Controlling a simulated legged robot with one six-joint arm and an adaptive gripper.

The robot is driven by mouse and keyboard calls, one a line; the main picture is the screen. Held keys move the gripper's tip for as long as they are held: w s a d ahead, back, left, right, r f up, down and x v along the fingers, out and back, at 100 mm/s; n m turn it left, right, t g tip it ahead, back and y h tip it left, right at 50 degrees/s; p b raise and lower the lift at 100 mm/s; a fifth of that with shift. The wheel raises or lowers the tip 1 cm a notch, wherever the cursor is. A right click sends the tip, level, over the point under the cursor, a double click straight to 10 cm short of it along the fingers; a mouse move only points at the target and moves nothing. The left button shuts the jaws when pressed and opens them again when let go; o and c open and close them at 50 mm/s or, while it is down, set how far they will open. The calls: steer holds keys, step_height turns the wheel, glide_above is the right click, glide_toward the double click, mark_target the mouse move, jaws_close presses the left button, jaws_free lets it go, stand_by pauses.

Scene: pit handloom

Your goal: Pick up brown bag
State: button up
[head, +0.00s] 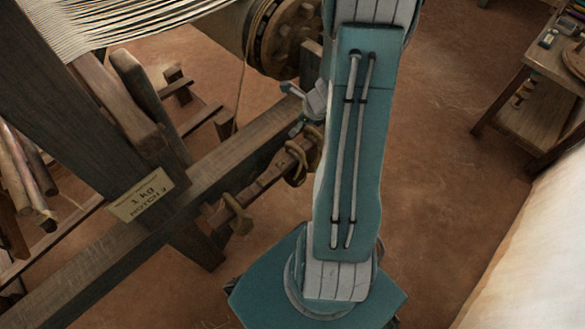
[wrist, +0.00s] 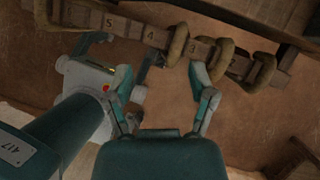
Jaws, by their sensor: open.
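A wooden rail (wrist: 140,33) with painted numbers runs across the top of the wrist view. Several brown, loop-like soft items hang on it: one (wrist: 178,45) near the 4, one (wrist: 221,60) by the 3, and one (wrist: 261,73) further right. I cannot tell whether any of these is the brown bag; no other bag shows clearly. My gripper (wrist: 160,77) is open and empty, its fingertips just below the rail, with the right fingertip close to the middle brown item. In the head view, brown items (head: 239,217) hang on the same rail, and my arm hides part of it.
A wooden wheel (head: 288,38) stands at the top. A small table (head: 535,110) is at right, beside a pale cloth surface (head: 535,250). The brown floor between is clear.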

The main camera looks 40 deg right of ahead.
mark_target(296, 146)
steer(key=f+m, duration=0.1)
steer(key=f, duration=0.2)
steer(key=f+m, duration=0.1)
steer(key=f, duration=0.2)
steer(key=d+f+m, duration=0.1)
steer(key=f+m, duration=0.1)
steer(key=f, duration=0.1)
steer(key=shift+s+f, duration=0.2)
steer(key=shift+s, duration=0.2)
steer(key=shift+w+d+f, duration=0.25)
steer(key=shift+w+f, duration=0.05)
steer(key=shift+f, duration=0.25)
steer(key=x, duration=0.4)
steer(key=shift+w+d, duration=0.3)
steer(key=shift+w, duration=0.1)
steer(key=shift+w+a+f, duration=0.15)
steer(key=shift+w+f, duration=0.05)
steer(key=shift+f, duration=0.2)
jaws_close()
